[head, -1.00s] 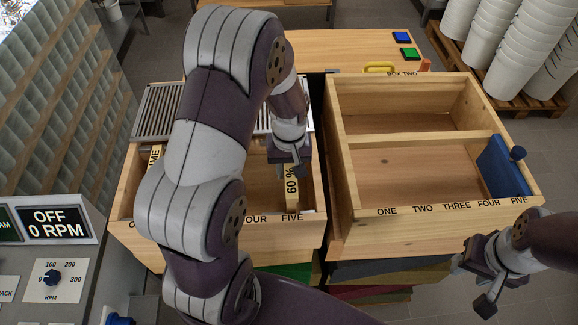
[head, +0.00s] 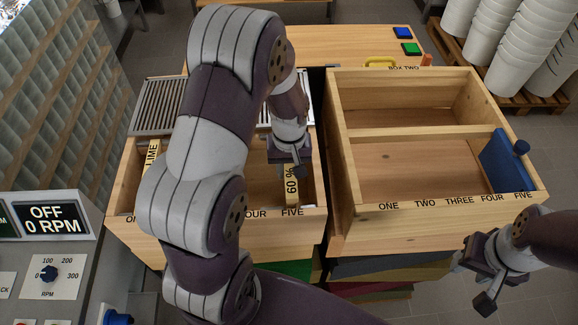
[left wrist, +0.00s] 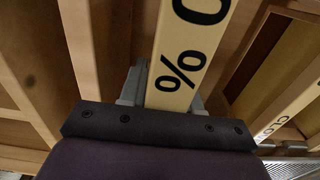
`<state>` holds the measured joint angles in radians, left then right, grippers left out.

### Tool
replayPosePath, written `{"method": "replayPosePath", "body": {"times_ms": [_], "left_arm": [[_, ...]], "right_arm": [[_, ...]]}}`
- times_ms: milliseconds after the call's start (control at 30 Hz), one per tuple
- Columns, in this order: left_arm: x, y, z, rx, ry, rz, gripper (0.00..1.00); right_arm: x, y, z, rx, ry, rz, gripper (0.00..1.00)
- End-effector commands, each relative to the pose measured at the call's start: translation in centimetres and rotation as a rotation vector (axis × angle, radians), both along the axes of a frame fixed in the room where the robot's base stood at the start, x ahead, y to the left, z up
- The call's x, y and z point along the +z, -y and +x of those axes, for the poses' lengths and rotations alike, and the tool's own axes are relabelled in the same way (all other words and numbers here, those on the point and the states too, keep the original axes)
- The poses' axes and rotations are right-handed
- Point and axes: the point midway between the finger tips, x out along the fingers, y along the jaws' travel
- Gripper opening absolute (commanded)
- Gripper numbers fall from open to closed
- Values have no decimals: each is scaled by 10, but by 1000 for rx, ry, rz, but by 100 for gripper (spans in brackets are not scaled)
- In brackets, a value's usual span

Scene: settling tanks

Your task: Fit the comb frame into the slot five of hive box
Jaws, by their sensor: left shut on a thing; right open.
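The comb frame (head: 291,187), with a pale top bar marked "60 %", is in the left hive box (head: 180,237), in line with the label FIVE on its front rim. My left gripper (head: 289,158) is shut on its top bar. The left wrist view shows the bar (left wrist: 190,62) between the fingers (left wrist: 165,97). The frame's lower part is hidden, so I cannot tell how deep it sits. My right gripper (head: 476,277) is open and empty, in front of box two's right corner. Box two (head: 440,232) has slot labels ONE to FIVE.
A frame marked LIME (head: 152,155) is in the left box by ONE. A blue board with a knob (head: 506,165) stands in box two near FIVE. A control panel (head: 45,235) reads OFF, 0 RPM. My left arm hides much of the left box.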

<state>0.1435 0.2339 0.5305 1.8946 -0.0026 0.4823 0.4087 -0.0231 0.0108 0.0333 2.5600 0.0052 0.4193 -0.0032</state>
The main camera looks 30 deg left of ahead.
Motion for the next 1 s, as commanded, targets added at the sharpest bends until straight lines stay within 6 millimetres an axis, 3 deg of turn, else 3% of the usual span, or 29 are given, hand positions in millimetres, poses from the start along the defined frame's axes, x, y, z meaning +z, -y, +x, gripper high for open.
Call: {"method": "replayPosePath", "body": {"times_ms": [1000], "left_arm": [[-25, 0, 0, 0, 1, 1, 0]], "right_arm": [[-17, 0, 0, 0, 0, 0, 43]]}}
